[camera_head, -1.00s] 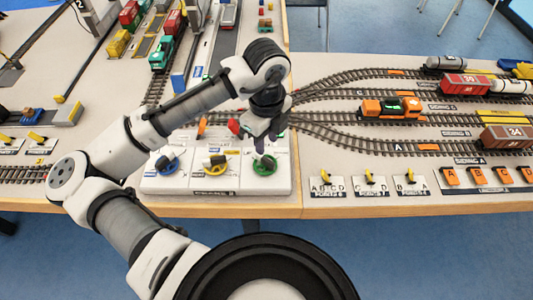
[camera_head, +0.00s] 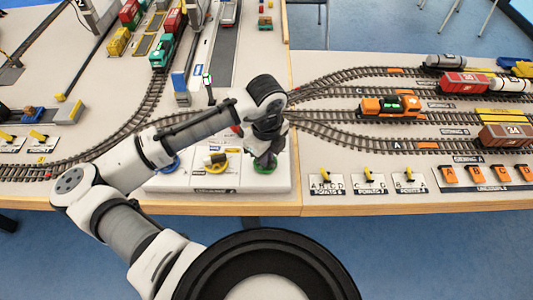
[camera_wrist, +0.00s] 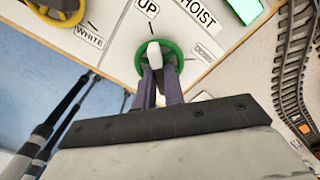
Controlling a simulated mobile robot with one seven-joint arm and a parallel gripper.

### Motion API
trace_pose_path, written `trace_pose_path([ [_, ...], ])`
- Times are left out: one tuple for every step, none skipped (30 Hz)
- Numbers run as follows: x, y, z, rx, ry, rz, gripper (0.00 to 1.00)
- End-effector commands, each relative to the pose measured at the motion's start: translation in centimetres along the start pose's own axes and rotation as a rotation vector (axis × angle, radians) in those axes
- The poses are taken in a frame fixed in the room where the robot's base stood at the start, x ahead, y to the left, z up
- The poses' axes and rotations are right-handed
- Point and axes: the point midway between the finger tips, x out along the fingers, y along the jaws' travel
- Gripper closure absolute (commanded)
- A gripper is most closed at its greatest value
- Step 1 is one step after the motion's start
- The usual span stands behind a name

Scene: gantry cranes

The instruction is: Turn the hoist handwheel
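The hoist handwheel is a green ring with a white grip bar, in the wrist view (camera_wrist: 140,62) beside the labels HOIST and UP. In the head view only part of its green rim (camera_head: 264,169) shows under my gripper (camera_head: 264,158). In the wrist view my gripper's two fingers (camera_wrist: 160,76) reach the wheel's near side, with the white grip bar (camera_wrist: 154,52) at their tips. A narrow gap shows between the fingers. Whether they press on the bar I cannot tell.
The yellow handwheel (camera_head: 216,160) stands to the left on the same white panel (camera_head: 215,182). A blue wheel (camera_head: 170,165) is partly hidden by my arm. Tracks with an orange locomotive (camera_head: 390,106) lie to the right. Point levers (camera_head: 367,182) stand along the table's front edge.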

Motion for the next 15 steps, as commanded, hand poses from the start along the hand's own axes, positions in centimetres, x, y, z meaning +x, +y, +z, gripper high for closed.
trace_pose_path([
  [-0.01,0.00,0.00,0.000,0.000,0.000,0.97],
  [-0.01,0.00,0.00,0.000,0.000,0.000,1.00],
  [-0.02,0.00,0.00,0.000,0.000,0.000,1.00],
  [-0.02,0.00,0.00,0.000,0.000,0.000,1.00],
  [-0.02,0.00,0.00,0.000,0.000,0.000,1.00],
  [-0.02,0.00,0.00,0.000,0.000,0.000,1.00],
  [-0.02,0.00,0.00,0.001,0.000,0.000,1.00],
  [-0.01,0.01,0.00,0.003,0.000,0.000,1.00],
  [0.00,0.01,0.00,0.006,0.000,0.000,1.00],
  [0.00,0.01,0.00,0.009,0.000,0.000,1.00],
  [0.01,0.01,0.00,0.014,0.000,0.000,1.00],
  [0.03,0.02,0.00,0.023,0.000,0.000,1.00],
  [0.04,0.02,0.00,0.032,0.000,0.000,1.00],
  [0.06,0.03,0.00,0.042,0.000,0.000,1.00],
  [0.07,0.03,0.00,0.058,0.000,0.000,1.00],
])
